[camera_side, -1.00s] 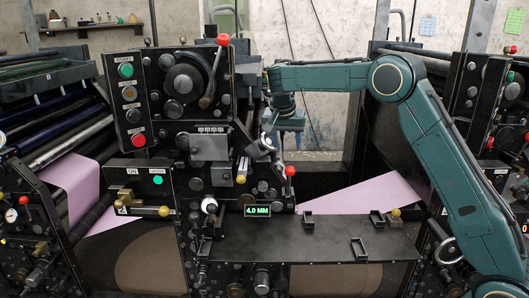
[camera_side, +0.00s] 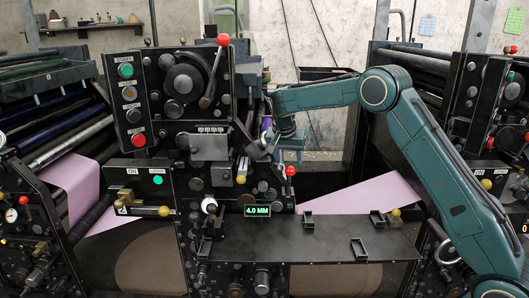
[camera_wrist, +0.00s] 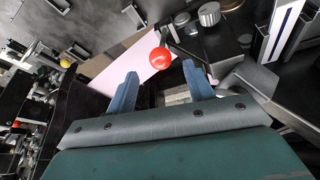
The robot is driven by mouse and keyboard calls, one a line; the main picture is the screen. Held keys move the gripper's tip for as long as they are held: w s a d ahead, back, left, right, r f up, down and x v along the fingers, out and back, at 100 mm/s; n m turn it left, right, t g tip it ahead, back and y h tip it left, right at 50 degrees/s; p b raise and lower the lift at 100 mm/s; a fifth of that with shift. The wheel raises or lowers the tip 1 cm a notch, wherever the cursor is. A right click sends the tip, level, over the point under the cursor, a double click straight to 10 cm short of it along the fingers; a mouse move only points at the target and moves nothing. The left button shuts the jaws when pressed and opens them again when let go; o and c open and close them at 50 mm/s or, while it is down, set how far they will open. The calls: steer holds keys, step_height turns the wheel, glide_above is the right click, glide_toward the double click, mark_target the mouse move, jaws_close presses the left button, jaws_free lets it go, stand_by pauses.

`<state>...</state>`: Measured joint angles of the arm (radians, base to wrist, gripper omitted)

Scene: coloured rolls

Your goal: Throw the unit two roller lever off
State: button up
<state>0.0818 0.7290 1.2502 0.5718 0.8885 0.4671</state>
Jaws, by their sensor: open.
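A lever with a red ball knob (camera_side: 290,171) stands at the right edge of the middle black press unit, just above the dark shelf. In the wrist view the red knob (camera_wrist: 161,58) shows just beyond the gap between my fingertips, with its dark rod running off to the upper right. My gripper (camera_wrist: 160,74) is open and empty, its two blue fingers spread apart. In the side view my gripper (camera_side: 284,154) is above and slightly left of the knob. I cannot tell there whether it touches; its fingers are small and partly lost against the press.
Another red-knobbed lever (camera_side: 223,40) is higher on the same unit. A display (camera_side: 257,211) reads 4.0 MM. A pink paper web (camera_side: 375,192) runs behind. Metal parts crowd the left.

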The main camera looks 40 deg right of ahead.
mark_target(290, 169)
steer(key=shift+x, duration=3.55)
jaws_close()
steer(key=shift+s+a, duration=0.1)
steer(key=shift+s, duration=0.05)
steer(key=s+a+f+t+h, duration=0.5)
steer(key=s+a+f, duration=0.1)
steer(key=f, duration=0.2)
steer(key=shift+f+m+h, duration=0.3)
steer(key=shift+s, duration=0.1)
